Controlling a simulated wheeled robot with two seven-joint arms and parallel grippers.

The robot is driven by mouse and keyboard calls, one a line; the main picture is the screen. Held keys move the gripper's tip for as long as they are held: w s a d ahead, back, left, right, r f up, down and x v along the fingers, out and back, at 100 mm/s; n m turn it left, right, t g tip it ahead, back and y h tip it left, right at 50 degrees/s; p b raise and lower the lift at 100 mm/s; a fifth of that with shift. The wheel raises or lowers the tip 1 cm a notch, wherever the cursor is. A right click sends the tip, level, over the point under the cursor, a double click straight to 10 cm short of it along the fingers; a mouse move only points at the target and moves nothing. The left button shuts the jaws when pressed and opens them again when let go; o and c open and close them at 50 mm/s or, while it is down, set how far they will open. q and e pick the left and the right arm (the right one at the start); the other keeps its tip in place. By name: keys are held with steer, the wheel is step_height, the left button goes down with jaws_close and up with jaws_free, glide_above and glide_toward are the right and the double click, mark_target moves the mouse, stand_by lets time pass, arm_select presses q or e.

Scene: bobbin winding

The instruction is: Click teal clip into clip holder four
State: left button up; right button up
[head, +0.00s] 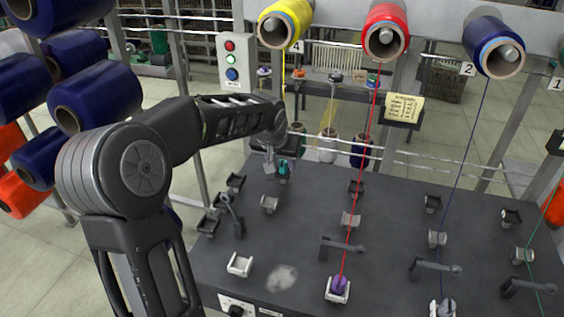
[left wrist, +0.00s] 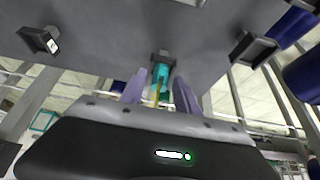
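The teal clip (head: 284,169) is at the far left of the dark board, at the dark clip holder in the lane of the yellow spool. In the left wrist view the teal clip (left wrist: 160,77) is in line with that dark holder (left wrist: 163,56); I cannot tell whether it is fully seated. My left gripper (head: 277,165) is at the clip. In the left wrist view its two fingers (left wrist: 159,84) stand on either side of the clip, with narrow gaps showing, so it looks open around it. A yellow thread (left wrist: 154,96) runs from the clip between the fingers. My right gripper is not in view.
A red thread (head: 372,120) runs down to a purple clip (head: 339,286). The yellow spool (head: 285,22) hangs above.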

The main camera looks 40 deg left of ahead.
arm_select(q)
steer(key=shift+o, duration=0.7)
steer(key=v, duration=0.7)
steer(key=shift+s+r+b, duration=0.2)
steer(key=shift+r+b, duration=0.1)
steer(key=shift+b, duration=0.1)
steer(key=shift+d, duration=0.1)
stand_by(0.3)
